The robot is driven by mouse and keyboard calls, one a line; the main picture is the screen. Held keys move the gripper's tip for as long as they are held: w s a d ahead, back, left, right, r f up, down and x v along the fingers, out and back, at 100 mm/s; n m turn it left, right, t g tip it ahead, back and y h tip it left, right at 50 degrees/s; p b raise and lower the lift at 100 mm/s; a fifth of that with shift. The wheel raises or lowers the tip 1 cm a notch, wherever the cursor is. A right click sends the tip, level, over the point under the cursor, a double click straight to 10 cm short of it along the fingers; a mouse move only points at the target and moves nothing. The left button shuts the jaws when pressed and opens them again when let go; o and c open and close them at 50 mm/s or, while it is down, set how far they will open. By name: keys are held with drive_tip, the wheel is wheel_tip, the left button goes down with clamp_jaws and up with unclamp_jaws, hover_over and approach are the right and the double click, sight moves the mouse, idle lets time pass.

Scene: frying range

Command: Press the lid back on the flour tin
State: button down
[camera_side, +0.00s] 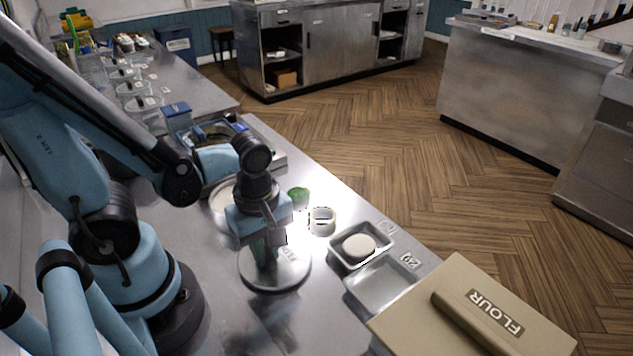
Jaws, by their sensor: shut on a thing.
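A round, shiny metal lid (292,274), with partly covered lettering that looks like the start of "FLOUR", is at the centre of the steel counter. My gripper (266,262) points down over its middle and is shut on it. The exact grip point is hidden by the fingers. I cannot tell whether a tin is under the lid or how well it is seated. A large beige box top (420,317) with a raised bar and a "FLOUR" label (496,312) is at the lower right, apart from my gripper.
A metal tray with a pale round piece (359,246) and an empty tray (382,284) stand right of the lid. A green item (298,195) and a pale ring (322,216) lie behind it. Clear containers (137,96) line the back left. Counter (300,335) in front is clear.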

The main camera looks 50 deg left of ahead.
drive_tip(key=shift+r, duration=2.5)
drive_tip(key=shift+a, duration=0.1)
drive_tip(key=shift+w+a+r, duration=0.15)
drive_tip(key=shift+a, duration=0.1)
drive_tip(key=w+a+r+n, duration=0.1)
drive_tip(key=a+r+n, duration=0.25)
drive_tip(key=a, duration=0.35)
drive_tip(key=a+r+n, duration=0.3)
drive_tip(key=a+n, duration=0.1)
drive_tip(key=a, duration=0.3)
drive_tip(key=shift+m, duration=0.25)
drive_tip(key=shift+d+f, duration=0.15)
drive_tip(key=shift+f, duration=1.4)
drive_tip(key=shift+d+f, duration=0.1)
drive_tip(key=shift+f, duration=1.45)
drive_tip(key=shift+f, duration=0.2)
